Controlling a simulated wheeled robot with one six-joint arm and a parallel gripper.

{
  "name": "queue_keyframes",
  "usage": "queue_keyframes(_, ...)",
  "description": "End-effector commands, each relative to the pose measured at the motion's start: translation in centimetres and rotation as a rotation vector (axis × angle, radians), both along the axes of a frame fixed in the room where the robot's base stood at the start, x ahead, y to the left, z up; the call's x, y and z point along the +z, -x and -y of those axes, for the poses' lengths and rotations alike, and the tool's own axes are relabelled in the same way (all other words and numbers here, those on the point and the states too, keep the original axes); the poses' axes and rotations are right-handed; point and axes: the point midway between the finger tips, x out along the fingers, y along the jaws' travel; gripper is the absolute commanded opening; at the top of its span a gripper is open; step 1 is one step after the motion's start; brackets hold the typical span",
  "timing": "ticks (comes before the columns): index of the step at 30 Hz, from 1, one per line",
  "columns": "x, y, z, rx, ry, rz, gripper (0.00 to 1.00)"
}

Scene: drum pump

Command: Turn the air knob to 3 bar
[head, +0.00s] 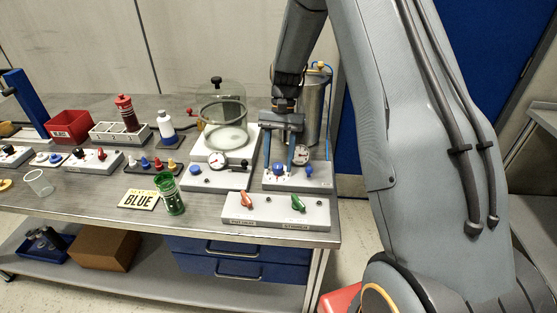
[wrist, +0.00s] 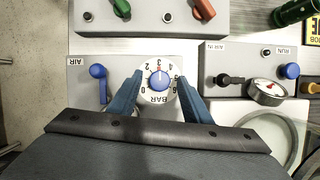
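The air knob (wrist: 160,80) is a blue knob on a round white dial marked in BAR, with figures from 0 to 6. In the head view the knob (head: 278,170) sits on a grey panel (head: 268,182) at the table's right end. My gripper (wrist: 157,98) is open, pointing down, with one blue-grey finger on each side of the dial. I see no clear contact with the knob. It also shows in the head view (head: 279,163).
A blue AIR handle (wrist: 97,71) stands beside the dial on the same panel. The front panel holds red (head: 246,200) and green (head: 297,203) levers. A gauge (head: 219,160), a glass vessel (head: 224,115) and a metal cylinder (head: 313,108) stand close by.

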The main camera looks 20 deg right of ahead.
Motion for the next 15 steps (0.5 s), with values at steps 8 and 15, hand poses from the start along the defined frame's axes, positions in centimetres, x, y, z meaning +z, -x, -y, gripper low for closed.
queue_keyframes(8,0.2,-0.1,0.1,0.000,0.000,0.000,0.44)
queue_keyframes(15,3.2,-1.3,0.7,-0.001,-0.001,0.004,0.44)
